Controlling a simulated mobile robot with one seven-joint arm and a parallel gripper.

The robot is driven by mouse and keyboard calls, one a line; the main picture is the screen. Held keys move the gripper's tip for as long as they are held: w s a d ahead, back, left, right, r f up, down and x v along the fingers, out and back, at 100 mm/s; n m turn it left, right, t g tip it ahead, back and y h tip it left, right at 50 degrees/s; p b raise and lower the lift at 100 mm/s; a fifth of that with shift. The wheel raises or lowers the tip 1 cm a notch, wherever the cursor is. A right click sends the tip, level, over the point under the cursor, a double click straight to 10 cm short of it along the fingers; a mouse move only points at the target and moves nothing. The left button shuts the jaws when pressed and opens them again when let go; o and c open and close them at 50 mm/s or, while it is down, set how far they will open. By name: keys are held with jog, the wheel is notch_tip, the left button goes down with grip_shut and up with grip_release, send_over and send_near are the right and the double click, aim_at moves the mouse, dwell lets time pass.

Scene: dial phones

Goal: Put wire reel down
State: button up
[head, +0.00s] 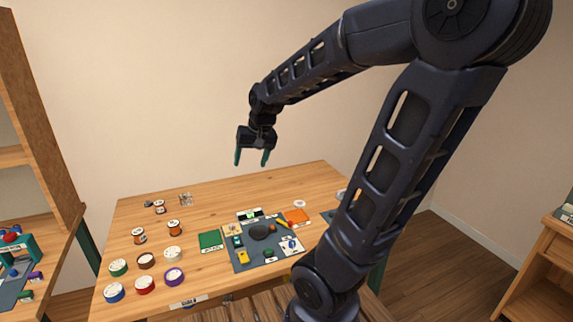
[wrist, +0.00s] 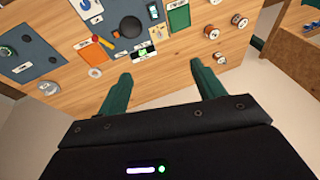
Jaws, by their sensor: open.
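Two copper-coloured wire reels with white ends stand on the wooden table, one on the left (head: 138,236) and one a little right of it (head: 174,227). In the wrist view, reels show at the upper right, one (wrist: 211,32) beside another (wrist: 239,20). My gripper (head: 251,161) is open, with nothing between its teal fingers. It is high above the back part of the table, apart from the reels and to their right. The open fingers (wrist: 160,70) also show in the wrist view.
Several coloured round dials (head: 145,284) stand at the table's front left. A green square (head: 210,241) lies beside a grey work mat (head: 243,265) with small parts. An orange tray (head: 298,216) lies to the right. The table's back middle (head: 250,190) is bare. A wooden shelf (head: 40,130) stands left.

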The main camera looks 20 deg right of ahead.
jog(key=s+d+r+h, duration=0.1)
jog(key=s+d, duration=0.2)
jog(key=s, duration=0.3)
jog(key=s+d+r+t+h, duration=0.1)
jog(key=s+d+r, duration=0.1)
jog(key=s, duration=0.5)
jog(key=shift+s+d+n, duration=0.25)
jog(key=shift+d+n, duration=0.15)
jog(key=shift+d, duration=0.2)
jog(key=shift+o, duration=0.4)
jog(key=shift+r, duration=0.15)
dwell(0.5)
